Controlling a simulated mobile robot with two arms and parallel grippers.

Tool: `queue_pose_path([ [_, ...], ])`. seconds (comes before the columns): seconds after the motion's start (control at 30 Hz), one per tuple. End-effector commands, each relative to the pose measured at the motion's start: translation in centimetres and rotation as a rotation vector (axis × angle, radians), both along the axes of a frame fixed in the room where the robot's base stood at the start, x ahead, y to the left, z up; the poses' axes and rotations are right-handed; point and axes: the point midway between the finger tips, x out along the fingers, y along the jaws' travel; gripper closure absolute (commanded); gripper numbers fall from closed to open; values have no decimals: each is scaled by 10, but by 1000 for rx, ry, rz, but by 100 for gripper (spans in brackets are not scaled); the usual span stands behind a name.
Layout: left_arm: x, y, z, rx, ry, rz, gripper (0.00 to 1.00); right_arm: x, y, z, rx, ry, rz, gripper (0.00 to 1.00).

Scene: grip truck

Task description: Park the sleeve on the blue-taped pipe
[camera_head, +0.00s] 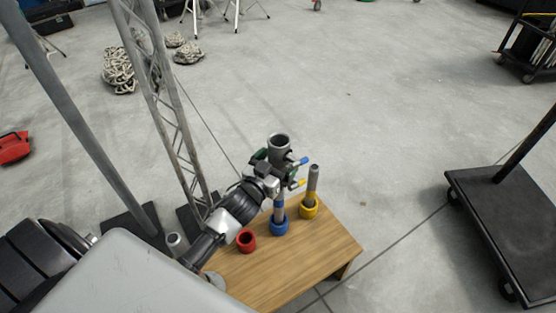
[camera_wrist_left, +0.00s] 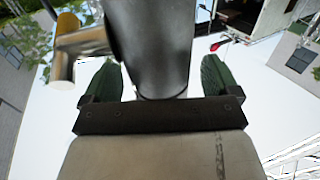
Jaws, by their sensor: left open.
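The sleeve (camera_head: 279,146) is a grey, open-topped tube, upright, in line with the blue-taped pipe (camera_head: 279,205) below it. Short stubs with blue and yellow ends show at its right side. I cannot tell whether the pipe is inside it. My left gripper (camera_head: 264,160) is open with its fingers either side of the sleeve. In the left wrist view the dark sleeve (camera_wrist_left: 155,45) stands between the green fingers (camera_wrist_left: 155,80); a metal stub with a yellow band (camera_wrist_left: 68,45) shows left. The gripper hides part of the pipe. My right gripper is out of view.
The wooden table (camera_head: 290,275) carries a yellow-taped pipe (camera_head: 311,187) close on the right and a red collar (camera_head: 246,240) on the left. A lattice truss (camera_head: 165,110) and a grey pole (camera_head: 75,120) stand left. A dark cart (camera_head: 505,220) stands right. Open floor lies behind.

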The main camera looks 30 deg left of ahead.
Motion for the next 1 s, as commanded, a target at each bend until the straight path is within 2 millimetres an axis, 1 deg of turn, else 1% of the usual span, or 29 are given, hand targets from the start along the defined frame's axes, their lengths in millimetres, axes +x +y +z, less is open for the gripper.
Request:
queue_pose_path([
  [0.17,-26,2,1,-1,1,0,10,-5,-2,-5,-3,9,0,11],
  [0.4,-74,5,1,-1,0,0,10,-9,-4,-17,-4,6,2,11],
  [0.53,-91,6,1,-2,-2,0,10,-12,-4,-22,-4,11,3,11],
  [0.7,-102,7,2,-1,-4,0,10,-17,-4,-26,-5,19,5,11],
  [1.0,-104,8,2,0,-5,0,10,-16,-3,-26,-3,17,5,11],
])
